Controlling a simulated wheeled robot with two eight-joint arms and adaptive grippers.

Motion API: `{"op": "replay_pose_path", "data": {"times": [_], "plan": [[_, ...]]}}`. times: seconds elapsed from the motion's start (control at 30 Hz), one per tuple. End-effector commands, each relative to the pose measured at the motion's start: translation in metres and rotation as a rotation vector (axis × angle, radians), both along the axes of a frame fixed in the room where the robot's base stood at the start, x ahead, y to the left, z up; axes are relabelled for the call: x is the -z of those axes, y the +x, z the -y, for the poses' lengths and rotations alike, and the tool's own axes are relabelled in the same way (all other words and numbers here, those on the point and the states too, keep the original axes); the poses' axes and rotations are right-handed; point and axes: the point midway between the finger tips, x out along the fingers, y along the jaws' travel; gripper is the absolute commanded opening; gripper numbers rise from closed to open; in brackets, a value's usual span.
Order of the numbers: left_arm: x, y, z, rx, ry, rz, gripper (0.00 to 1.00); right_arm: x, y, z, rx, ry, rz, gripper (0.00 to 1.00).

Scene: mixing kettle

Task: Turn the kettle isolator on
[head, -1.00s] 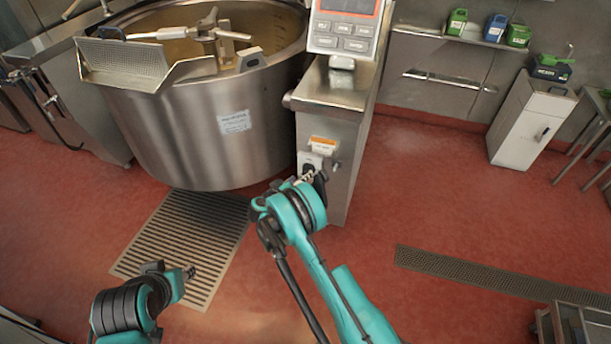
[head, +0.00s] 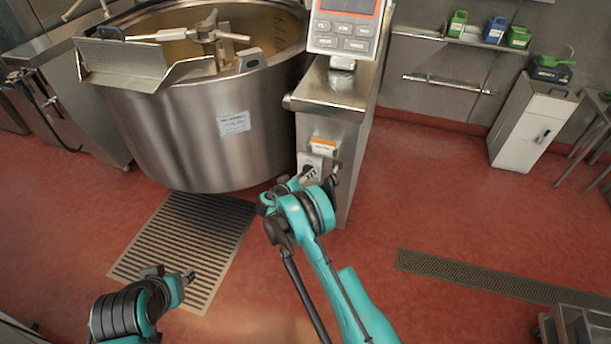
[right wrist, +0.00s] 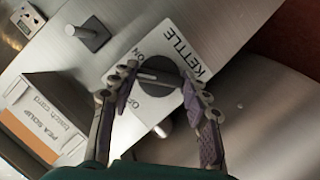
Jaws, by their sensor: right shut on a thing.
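The kettle isolator is a dark rotary knob (right wrist: 158,76) on a white plate marked KETTLE, ON and OFF, seen in the right wrist view. The plate (head: 305,160) also shows in the head view, low on the front of the steel control column. My right gripper (right wrist: 160,92) has its two fingers on either side of the knob and is shut on it. It also shows in the head view (head: 321,177), partly covering the knob. I cannot tell exactly which mark the knob points to. My left gripper (head: 187,278) hangs low over the floor grate, away from the isolator; its opening is unclear.
The large steel kettle (head: 190,130) stands left of the control column (head: 335,95). An orange-edged batch card holder (right wrist: 45,125) and a metal peg (right wrist: 93,33) sit close to the isolator. Open red floor lies right of the column.

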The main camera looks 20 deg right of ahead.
Motion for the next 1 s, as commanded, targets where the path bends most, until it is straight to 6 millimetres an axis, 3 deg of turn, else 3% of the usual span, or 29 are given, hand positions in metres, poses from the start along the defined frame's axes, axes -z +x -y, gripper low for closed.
{"op": "replay_pose_path", "data": {"times": [0.27, 1.0], "plan": [[0.0000, 0.0000, 0.0000, 0.000, 0.000, 0.000, 0.33, -0.0004, -0.0003, 0.0006, 0.000, 0.063, 0.041, 0.17], [0.0001, 0.0000, 0.0000, 0.000, 0.000, 0.000, 0.33, -0.0010, -0.0023, 0.0031, 0.000, 0.489, 0.317, 0.17]]}}
